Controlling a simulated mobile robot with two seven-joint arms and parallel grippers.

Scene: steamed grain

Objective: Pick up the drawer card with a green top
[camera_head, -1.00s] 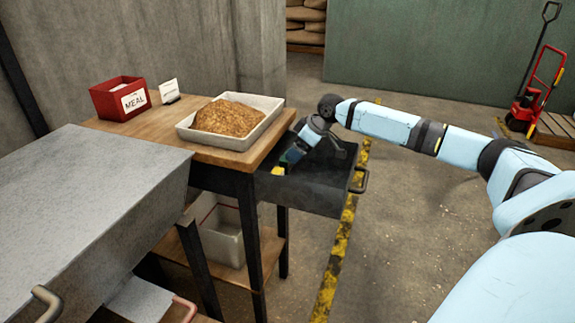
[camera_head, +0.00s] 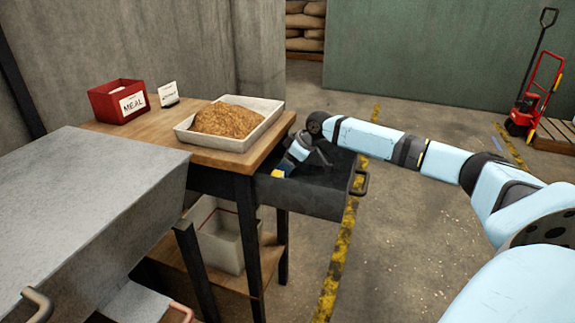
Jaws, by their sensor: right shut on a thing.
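My right gripper (camera_head: 285,166) reaches down into the open dark drawer (camera_head: 312,196) at the right end of the wooden table. It is shut on a small card low in the drawer, mostly hidden by the fingers and the drawer wall. A small yellow card (camera_head: 277,173) shows right at the fingertips, with a bit of blue beside it. I cannot make out a green top now, nor tell which colour belongs to the held card. My left gripper is not in view.
A white tray of grain (camera_head: 268,126) stands on the wooden table (camera_head: 160,133), above the drawer's left side. A red MEAL box (camera_head: 108,103) and a small white sign (camera_head: 168,93) stand behind. A grey metal bin (camera_head: 90,200) is at left. Floor right of the drawer is clear.

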